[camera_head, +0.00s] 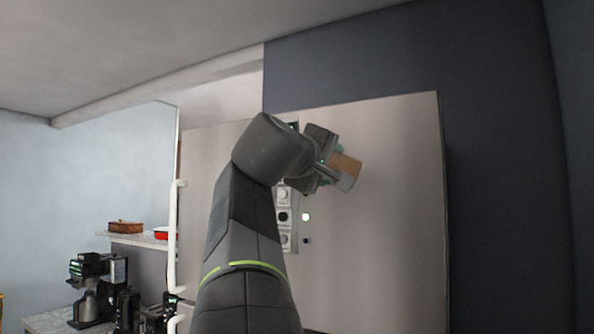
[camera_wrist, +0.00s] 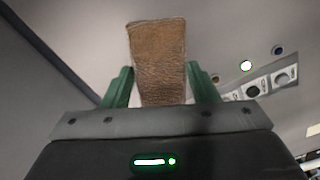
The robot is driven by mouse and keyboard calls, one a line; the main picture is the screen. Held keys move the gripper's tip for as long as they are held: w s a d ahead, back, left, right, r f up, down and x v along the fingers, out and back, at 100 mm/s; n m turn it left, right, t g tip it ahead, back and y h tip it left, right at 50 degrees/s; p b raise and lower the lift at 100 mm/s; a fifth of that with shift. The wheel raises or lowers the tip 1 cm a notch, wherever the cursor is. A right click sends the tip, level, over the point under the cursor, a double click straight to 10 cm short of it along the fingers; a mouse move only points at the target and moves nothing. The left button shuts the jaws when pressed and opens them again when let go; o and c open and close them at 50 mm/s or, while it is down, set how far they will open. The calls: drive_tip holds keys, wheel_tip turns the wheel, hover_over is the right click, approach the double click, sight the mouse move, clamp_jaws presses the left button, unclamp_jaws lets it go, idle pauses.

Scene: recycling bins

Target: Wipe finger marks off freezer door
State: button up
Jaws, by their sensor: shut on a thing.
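The freezer door (camera_head: 385,240) is a large pale grey panel that fills the middle of the head view, behind my arm. In the wrist view the same pale surface (camera_wrist: 225,38) lies ahead of the fingers. My gripper (camera_head: 337,165) is in front of the door's upper part. Its green fingers are shut on a brown, rough-textured sponge or cloth pad (camera_wrist: 158,50), which sticks out past the fingertips towards the door. I cannot tell whether the pad touches the door. No finger marks can be made out.
A strip of round-dial pictures (camera_head: 284,217) and small round magnets (camera_head: 305,217) are on the door beside my arm. White handles (camera_head: 173,235) stand out at its left edge. A coffee maker (camera_head: 88,290) and a shelf with dishes (camera_head: 126,227) are at left. A dark wall (camera_head: 500,180) is at right.

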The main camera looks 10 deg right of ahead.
drive_tip(key=shift+s+a, duration=0.15)
drive_tip(key=shift+s, duration=0.1)
drive_tip(key=shift+b+v, duration=0.4)
drive_tip(key=shift+v, duration=1.15)
